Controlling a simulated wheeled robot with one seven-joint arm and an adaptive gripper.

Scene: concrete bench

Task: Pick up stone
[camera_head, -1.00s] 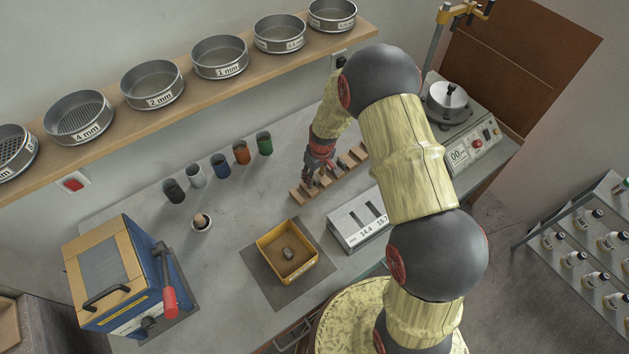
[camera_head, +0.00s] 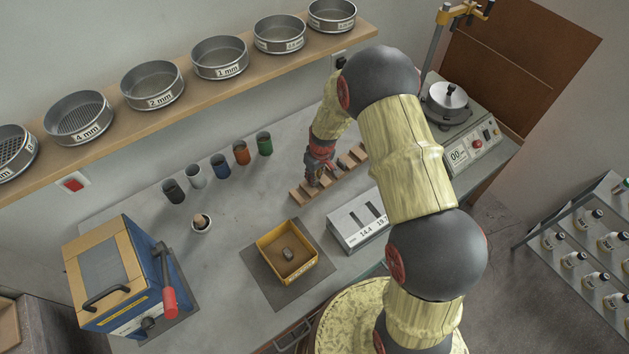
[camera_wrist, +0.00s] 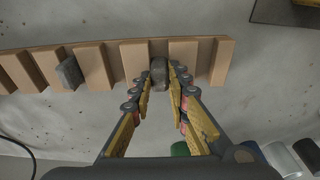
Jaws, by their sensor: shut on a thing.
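In the wrist view a dark grey-brown stone (camera_wrist: 159,73) is between the fingertips of my gripper (camera_wrist: 160,82), which is shut on it. The stone is at a slot of a wooden rack (camera_wrist: 136,61) with upright blocks. I cannot tell whether the stone is clear of the rack. A second grey stone (camera_wrist: 70,73) sits in another slot of the rack. In the head view my gripper (camera_head: 315,180) points down at the rack (camera_head: 300,195). Another stone (camera_head: 287,254) lies in the yellow tray (camera_head: 262,248).
A blue machine (camera_head: 130,275) is at the left end. The bench between them is clear.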

